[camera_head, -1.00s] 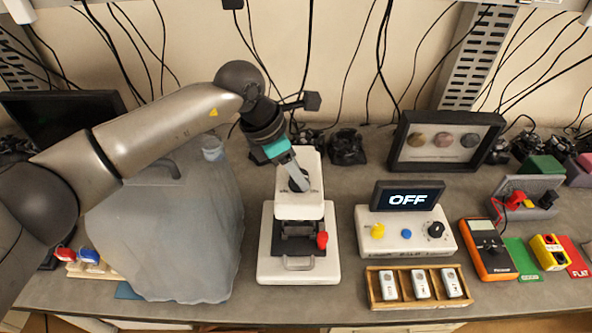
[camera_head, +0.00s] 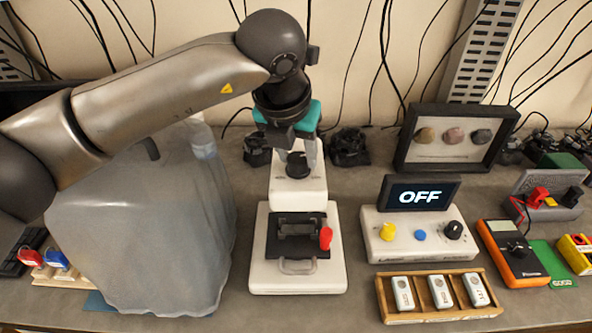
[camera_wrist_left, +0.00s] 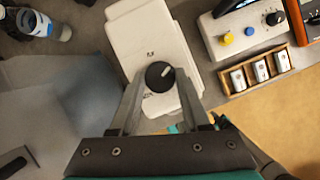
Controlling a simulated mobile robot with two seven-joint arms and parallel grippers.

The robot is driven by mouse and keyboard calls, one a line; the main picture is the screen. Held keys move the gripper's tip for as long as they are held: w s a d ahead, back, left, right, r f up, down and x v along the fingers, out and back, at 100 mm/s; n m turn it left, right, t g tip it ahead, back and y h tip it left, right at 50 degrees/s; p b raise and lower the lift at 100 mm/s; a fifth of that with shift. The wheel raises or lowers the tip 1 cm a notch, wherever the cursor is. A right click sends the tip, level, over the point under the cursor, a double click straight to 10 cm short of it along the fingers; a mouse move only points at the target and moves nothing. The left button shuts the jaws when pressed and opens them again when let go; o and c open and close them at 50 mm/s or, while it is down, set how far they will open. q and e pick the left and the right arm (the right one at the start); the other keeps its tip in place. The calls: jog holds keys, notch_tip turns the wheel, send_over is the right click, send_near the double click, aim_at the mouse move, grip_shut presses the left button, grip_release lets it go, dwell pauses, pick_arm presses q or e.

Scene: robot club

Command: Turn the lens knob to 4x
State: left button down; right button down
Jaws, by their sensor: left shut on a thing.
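The lens knob (camera_head: 297,164) is a round black dial on top of the white microscope-like device (camera_head: 263,280). It also shows in the left wrist view (camera_wrist_left: 159,77), with a white pointer mark towards its upper right. The small markings around it are too blurred to read. My left gripper (camera_head: 299,158) comes down from above, with one finger on each side of the knob. It is shut on the knob. My right gripper is in neither view.
A grey cloth-covered shape (camera_head: 145,235) stands left of the device. Right of it are a control box (camera_head: 395,247) with a screen reading OFF and a wooden tray (camera_head: 440,315) of small grey blocks. A framed rock display (camera_head: 452,160) stands behind.

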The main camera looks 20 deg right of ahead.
pick_arm(q)
jog(key=n+y+b, duration=0.1)
jog(key=n+b, duration=0.2)
jog(key=n+y+b, duration=0.1)
jog(key=n+b, duration=0.2)
jog(key=b, duration=0.1)
jog(key=shift+d+f+t, duration=0.15)
jog(key=shift+d+t, duration=0.05)
jog(key=shift+t, duration=0.2)
jog(key=n+y+b, duration=0.1)
jog(key=n, duration=0.2)
jog(key=shift+b, duration=0.35)
jog(key=shift+d+r+n+g+y+b, duration=0.2)
jog(key=shift+n+y, duration=0.25)
jog(key=shift+n, duration=0.45)
jog(key=shift+a+n+g+y+b, duration=0.1)
jog(key=shift+n+y+b, duration=0.3)
jog(key=shift+n, duration=0.5)
jog(key=shift+c, duration=1.9)
grip_release()
jog(key=p+v, duration=0.3)
jog(key=v, duration=1.2)
jog(key=shift+d+r, duration=0.1)
